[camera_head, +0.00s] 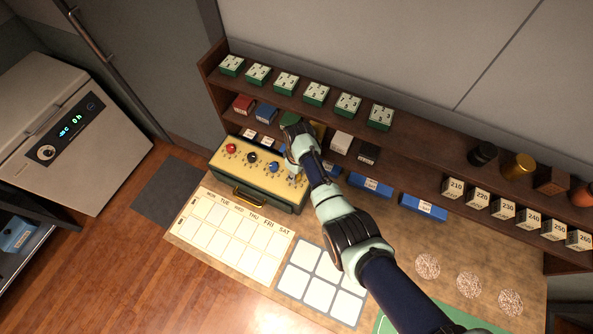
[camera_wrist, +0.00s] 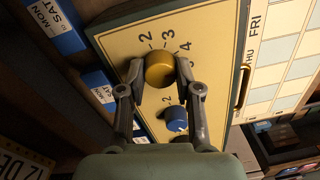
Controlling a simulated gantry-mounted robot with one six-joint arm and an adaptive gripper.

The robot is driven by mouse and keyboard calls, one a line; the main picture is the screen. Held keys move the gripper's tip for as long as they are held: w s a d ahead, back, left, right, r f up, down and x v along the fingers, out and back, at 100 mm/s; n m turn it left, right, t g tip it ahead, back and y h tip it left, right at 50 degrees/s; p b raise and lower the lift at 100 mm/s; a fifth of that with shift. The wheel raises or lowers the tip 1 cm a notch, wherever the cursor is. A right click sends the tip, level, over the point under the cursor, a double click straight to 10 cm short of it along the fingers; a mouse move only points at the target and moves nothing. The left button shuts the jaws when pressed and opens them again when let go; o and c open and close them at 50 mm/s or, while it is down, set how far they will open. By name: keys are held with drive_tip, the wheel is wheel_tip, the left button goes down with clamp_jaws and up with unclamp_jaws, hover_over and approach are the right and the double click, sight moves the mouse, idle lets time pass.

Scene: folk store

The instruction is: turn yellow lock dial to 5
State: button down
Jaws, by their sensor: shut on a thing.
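The lock box (camera_head: 225,165) is cream-yellow with a row of coloured dials on its top. The yellow dial (camera_wrist: 160,70) is a round golden knob in the wrist view, ringed by printed numbers, among them 2, 3 and 4. Its pointer mark cannot be made out. My gripper (camera_wrist: 160,76) has one finger on each side of this dial and is shut on it. In the head view my gripper (camera_head: 294,171) is at the right end of the box and mostly hides the dial. The blue dial (camera_wrist: 176,119) is close beside the right finger.
Red (camera_head: 231,147), black (camera_head: 251,157) and blue dials are to the left on the box. A shelf (camera_head: 400,147) with boxes and blue pill cases stands behind. A weekday chart (camera_head: 228,236) lies in front.

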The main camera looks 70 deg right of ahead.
drive_tip(key=shift+m+p, duration=0.3)
drive_tip(key=shift+m, duration=1.3)
drive_tip(key=c, duration=0.8)
unclamp_jaws()
drive_tip(key=r, duration=1.2)
drive_tip(key=shift+s+d, duration=0.2)
